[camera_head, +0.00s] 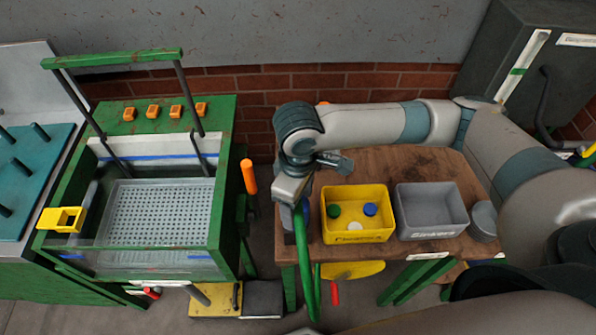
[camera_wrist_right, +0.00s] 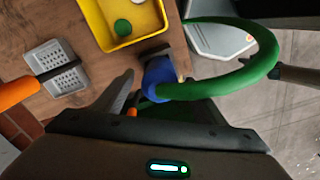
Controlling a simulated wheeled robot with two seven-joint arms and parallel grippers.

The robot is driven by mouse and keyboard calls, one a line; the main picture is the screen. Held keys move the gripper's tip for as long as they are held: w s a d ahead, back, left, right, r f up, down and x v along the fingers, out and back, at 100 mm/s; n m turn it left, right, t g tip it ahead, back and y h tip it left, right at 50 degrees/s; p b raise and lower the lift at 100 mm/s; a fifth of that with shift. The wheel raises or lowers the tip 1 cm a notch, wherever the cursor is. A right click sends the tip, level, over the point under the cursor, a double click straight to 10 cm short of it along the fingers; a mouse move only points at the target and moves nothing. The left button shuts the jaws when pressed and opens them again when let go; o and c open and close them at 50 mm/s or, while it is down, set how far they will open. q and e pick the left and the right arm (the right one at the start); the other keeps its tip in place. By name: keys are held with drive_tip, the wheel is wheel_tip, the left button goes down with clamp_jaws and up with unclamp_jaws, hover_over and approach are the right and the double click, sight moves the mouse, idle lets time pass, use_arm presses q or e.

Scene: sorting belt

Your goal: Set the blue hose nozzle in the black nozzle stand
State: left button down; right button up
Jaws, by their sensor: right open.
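The blue hose nozzle (camera_wrist_right: 160,75) is joined to a green hose (camera_wrist_right: 262,62) that arches away to the right in the right wrist view. A dark block (camera_wrist_right: 178,64), which looks like the black nozzle stand, is right against the nozzle; I cannot tell how deep the nozzle sits in it. My right gripper (camera_wrist_right: 158,98) is open, with its fingers close around the nozzle's near end. In the head view my right gripper (camera_head: 293,194) hangs over the table's left edge and hides most of the nozzle and stand. My left gripper is not in view.
On the wooden table (camera_head: 385,163) stand a yellow bin (camera_head: 357,239) with bottle caps and a grey bin (camera_head: 432,232). A green-framed washing station (camera_head: 227,150) with an orange-handled tool (camera_head: 249,177) is to the left. The green hose hangs down the table's left front.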

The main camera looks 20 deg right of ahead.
wheel_tip(320, 180, up, 13)
drive_tip(key=b, duration=0.1)
drive_tip(key=shift+f+b, duration=0.15)
drive_tip(key=shift+b, duration=0.2)
idle(0.5)
